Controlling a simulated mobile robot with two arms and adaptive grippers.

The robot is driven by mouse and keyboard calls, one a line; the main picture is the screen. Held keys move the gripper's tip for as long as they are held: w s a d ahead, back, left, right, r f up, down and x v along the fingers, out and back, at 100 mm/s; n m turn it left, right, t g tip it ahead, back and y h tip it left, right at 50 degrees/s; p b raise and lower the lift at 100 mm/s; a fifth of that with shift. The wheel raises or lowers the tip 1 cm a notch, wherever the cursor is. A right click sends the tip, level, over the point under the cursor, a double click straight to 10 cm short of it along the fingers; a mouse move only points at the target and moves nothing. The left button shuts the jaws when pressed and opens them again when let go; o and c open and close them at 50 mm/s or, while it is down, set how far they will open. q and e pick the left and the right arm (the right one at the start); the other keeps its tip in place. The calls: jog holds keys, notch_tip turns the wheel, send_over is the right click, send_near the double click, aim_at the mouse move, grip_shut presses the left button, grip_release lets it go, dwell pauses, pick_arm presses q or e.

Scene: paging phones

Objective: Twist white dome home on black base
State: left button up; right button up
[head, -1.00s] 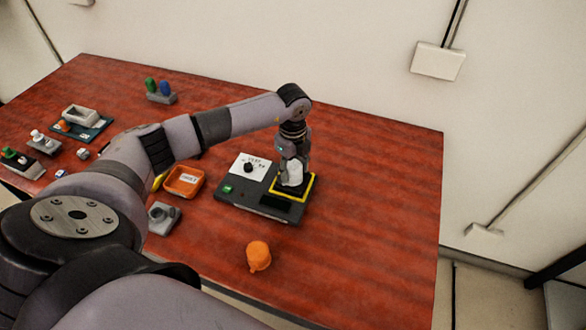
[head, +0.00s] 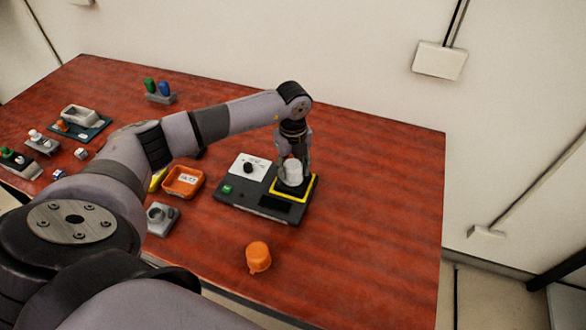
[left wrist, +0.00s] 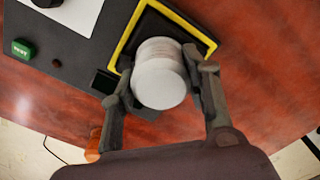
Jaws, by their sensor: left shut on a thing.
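The white dome (head: 293,171) is upright over the yellow-framed square of the dark test unit (head: 240,202). My left gripper (head: 291,163) points down and is shut on it. In the left wrist view the white dome (left wrist: 160,76) sits between the two fingers of my left gripper (left wrist: 163,82), one on each side. The black base (head: 288,188) shows as a dark part under the dome, inside the yellow frame (left wrist: 128,40). Whether dome and base touch all round cannot be told. My right gripper is not in view.
An orange tray (head: 183,182) and a grey holder (head: 161,218) stand left of the unit. An orange cap (head: 258,257) lies in front. A black knob (head: 248,168) and green button (head: 227,189) are on the unit. The red table (head: 385,200) is clear to the right.

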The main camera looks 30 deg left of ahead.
pick_arm(q)
jog(key=shift+m, duration=0.4)
jog(key=shift+f+m+b, duration=0.1)
jog(key=shift+m+b, duration=0.35)
jog(key=shift+m, duration=0.65)
jog(key=shift+c, duration=0.8)
jog(key=o, duration=1.2)
jog(key=shift+o, duration=0.4)
jog(key=shift+o, duration=1.4)
